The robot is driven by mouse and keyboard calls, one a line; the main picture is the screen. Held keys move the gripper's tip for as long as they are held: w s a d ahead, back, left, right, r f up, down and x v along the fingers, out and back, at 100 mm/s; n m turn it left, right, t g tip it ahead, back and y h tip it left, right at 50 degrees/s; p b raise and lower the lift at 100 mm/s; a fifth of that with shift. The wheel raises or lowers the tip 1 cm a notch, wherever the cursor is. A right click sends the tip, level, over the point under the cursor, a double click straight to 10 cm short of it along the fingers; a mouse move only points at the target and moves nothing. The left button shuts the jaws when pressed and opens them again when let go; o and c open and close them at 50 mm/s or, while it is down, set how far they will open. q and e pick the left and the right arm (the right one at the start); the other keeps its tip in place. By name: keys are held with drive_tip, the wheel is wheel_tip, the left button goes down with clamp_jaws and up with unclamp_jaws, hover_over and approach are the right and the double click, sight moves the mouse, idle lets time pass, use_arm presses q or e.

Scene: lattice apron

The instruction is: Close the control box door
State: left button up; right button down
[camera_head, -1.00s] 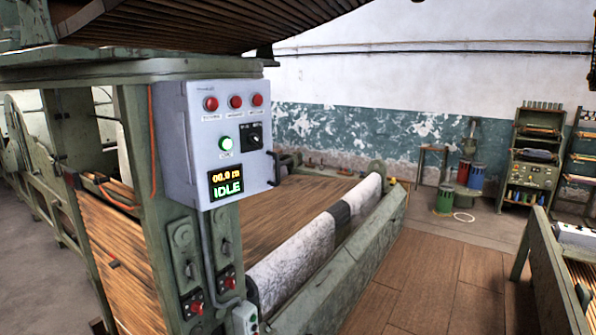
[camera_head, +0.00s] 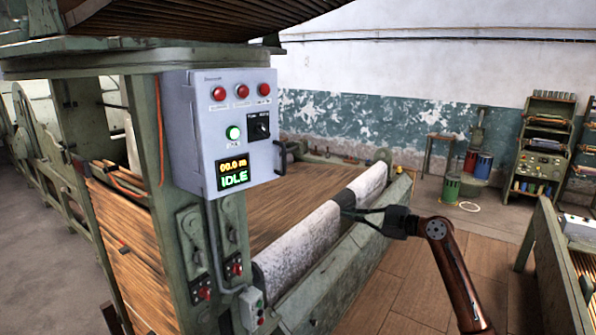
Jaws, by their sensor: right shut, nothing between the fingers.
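The control box (camera_head: 205,150) is a pale grey box fixed to the green machine post. Its door front carries several red lamps, a green lit button, a dark rotary switch and a display (camera_head: 231,174) reading "00.0 m IDLE". The door looks flush with the box; I cannot tell whether a small gap is left. A dark handle (camera_head: 281,157) sticks out at its right edge. My right gripper (camera_head: 345,212) is shut and empty, in front of the fabric roll, right of and below the handle and apart from it. My left gripper is not in view.
The white fabric roll (camera_head: 300,243) and its green trough run diagonally below the box. A grey conduit and small switch box (camera_head: 251,307) hang under it. A green table (camera_head: 548,250) stands at right. The wooden floor between is clear.

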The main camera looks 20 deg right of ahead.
drive_tip(key=s+a+r+n+g+y, duration=0.2)
drive_tip(key=s+a+r+n, duration=0.3)
drive_tip(key=s+r, duration=0.45)
drive_tip(key=s+a+r+n+g+y, duration=0.2)
drive_tip(key=s+a+r+n, duration=0.35)
drive_tip(key=r, duration=0.65)
drive_tip(key=w+d+p+x, duration=0.1)
drive_tip(key=p+x, duration=0.3)
drive_tip(key=x, duration=0.7)
drive_tip(key=shift+w+r, duration=0.35)
drive_tip(key=shift+w, duration=0.4)
